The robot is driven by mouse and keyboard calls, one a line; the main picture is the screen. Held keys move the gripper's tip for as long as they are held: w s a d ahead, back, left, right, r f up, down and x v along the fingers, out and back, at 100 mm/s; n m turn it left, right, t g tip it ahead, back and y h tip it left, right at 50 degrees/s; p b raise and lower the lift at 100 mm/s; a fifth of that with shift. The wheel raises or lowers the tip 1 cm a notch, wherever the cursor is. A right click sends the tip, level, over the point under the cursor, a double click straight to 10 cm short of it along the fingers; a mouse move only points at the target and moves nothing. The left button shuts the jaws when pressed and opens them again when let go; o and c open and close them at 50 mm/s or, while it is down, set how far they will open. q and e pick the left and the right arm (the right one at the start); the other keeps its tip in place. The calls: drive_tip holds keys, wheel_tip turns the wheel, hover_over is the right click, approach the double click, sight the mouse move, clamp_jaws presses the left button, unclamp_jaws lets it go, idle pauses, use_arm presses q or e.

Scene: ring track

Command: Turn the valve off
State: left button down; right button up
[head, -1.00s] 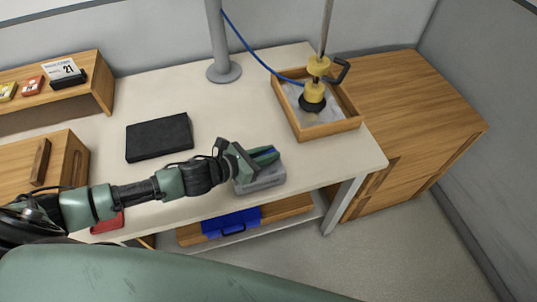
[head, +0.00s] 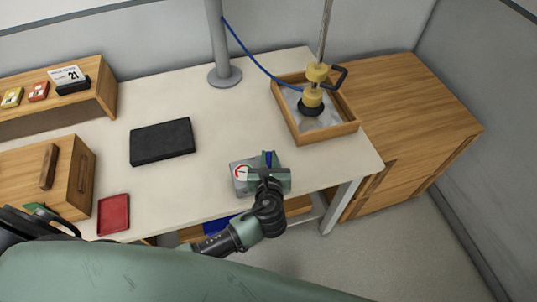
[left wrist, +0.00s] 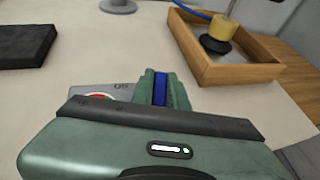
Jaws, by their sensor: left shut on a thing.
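The valve is a grey box (head: 240,183) near the front edge of the white table, with a red and white dial (head: 241,172) on top and a blue handle (head: 268,158). My left gripper (head: 268,167) is at the box's right part, shut on the blue handle, which points towards the back of the table. In the left wrist view the blue handle (left wrist: 160,88) stands between the green fingers (left wrist: 161,92). Lettering and part of the dial (left wrist: 98,97) show to the left; my gripper body hides the rest. My right gripper is not in view.
A black flat case (head: 162,142) and a red tray (head: 113,214) lie to the left. A wooden tray (head: 333,134) with a yellow and black device (head: 313,98) stands behind right. A grey post (head: 219,45) rises at the back. The table middle is clear.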

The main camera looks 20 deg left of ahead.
use_arm(q)
drive_tip(key=shift+w+r+n+g+y, duration=0.1)
drive_tip(key=shift+n+g+y, duration=0.5)
drive_tip(key=shift+n+y, duration=0.85)
drive_tip(key=shift+p, duration=0.3)
drive_tip(key=shift+n+y, duration=0.25)
drive_tip(key=shift+y, duration=0.1)
drive_tip(key=c, duration=1.4)
unclamp_jaws()
drive_tip(key=shift+s+d, duration=0.25)
drive_tip(key=shift+s, duration=0.1)
drive_tip(key=b+v, duration=0.1)
drive_tip(key=v, duration=0.5)
drive_tip(key=shift+s+d+r+g, duration=0.2)
drive_tip(key=shift+r+g, duration=0.1)
drive_tip(key=shift+r, duration=0.05)
drive_tip(key=shift+f, duration=0.1)
